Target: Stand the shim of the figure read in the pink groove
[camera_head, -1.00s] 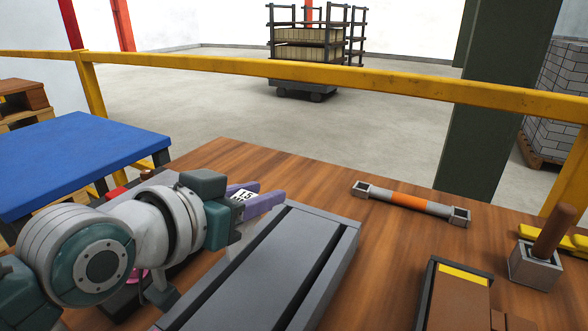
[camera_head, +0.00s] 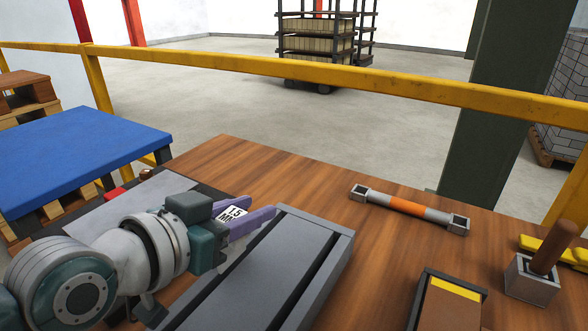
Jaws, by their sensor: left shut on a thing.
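My left gripper (camera_head: 254,214) has purple fingers and is shut on a small shim (camera_head: 232,214) with a white face. The face carries black print that looks like "1.5 MM", though the point is hard to make out. The fingertips are at the far left corner of a grey metal block (camera_head: 250,282) with long dark slots. I cannot tell whether the shim touches the block. No pink groove shows; my left arm covers the area left of the block. My right gripper is out of view.
A grey bar with an orange middle (camera_head: 406,205) lies on the wooden table (camera_head: 300,178). At right are a dark tray (camera_head: 423,298) with a yellow strip, a wooden-handled tool in a metal holder (camera_head: 530,285) and a yellow object (camera_head: 545,249).

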